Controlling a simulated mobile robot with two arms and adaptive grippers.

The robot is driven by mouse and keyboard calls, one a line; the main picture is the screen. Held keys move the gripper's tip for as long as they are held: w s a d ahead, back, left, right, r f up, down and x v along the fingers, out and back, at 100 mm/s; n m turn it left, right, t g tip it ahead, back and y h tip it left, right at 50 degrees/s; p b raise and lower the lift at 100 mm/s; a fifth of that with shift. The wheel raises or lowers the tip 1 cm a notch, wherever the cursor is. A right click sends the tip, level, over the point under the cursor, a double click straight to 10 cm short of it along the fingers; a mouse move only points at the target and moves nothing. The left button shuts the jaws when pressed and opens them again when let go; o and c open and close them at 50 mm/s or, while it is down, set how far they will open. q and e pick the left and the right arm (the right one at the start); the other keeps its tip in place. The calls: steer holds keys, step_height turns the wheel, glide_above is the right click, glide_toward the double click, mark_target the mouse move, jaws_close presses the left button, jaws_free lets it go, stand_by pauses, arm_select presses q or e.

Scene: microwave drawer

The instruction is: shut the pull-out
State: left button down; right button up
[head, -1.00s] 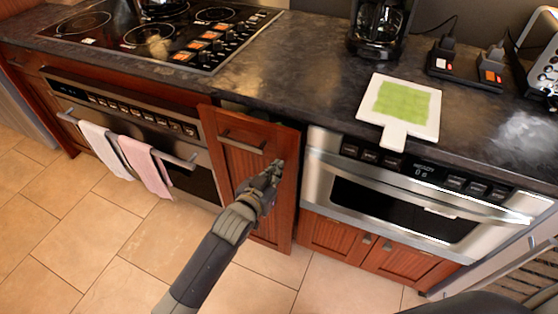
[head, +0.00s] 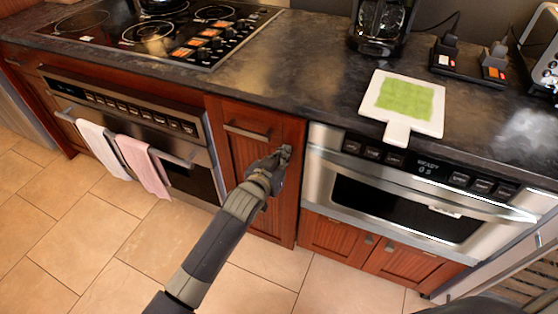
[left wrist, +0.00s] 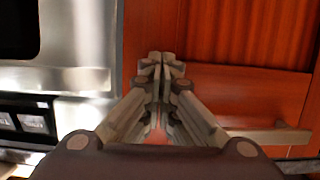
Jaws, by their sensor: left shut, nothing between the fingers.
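The pull-out is a narrow red-brown wooden front (head: 240,158) between the oven and the microwave drawer. In the head view it stands just under the counter edge and looks flush or nearly flush with its neighbours. Its bar handle (head: 246,133) is near the top. My left gripper (head: 284,152) is shut and empty, with its tips at the right side of the front, right of the handle. In the left wrist view, the shut fingers (left wrist: 162,62) are at the wooden front (left wrist: 235,95); I cannot tell whether they touch it. My right gripper is not in view.
The steel microwave drawer (head: 400,212) is right of the pull-out. The oven (head: 130,105), with two towels on its handle, is at the left. A white board with a green patch (head: 402,104) lies on the counter. The tiled floor in front looks clear.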

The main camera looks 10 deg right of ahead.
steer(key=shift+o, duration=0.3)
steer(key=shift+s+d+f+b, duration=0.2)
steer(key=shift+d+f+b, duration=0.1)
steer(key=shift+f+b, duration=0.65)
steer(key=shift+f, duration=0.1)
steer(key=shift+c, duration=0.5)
arm_select(q)
steer(key=shift+w+d, duration=0.9)
steer(key=shift+w, duration=0.3)
arm_select(e)
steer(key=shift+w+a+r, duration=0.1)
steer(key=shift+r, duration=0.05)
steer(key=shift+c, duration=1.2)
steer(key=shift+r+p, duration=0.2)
steer(key=shift+p, duration=0.2)
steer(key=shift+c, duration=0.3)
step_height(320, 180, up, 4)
steer(key=p, duration=0.4)
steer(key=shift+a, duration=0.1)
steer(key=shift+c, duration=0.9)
arm_select(q)
steer(key=s+a+p, duration=0.4)
steer(key=s+a, duration=0.2)
steer(key=s, duration=0.2)
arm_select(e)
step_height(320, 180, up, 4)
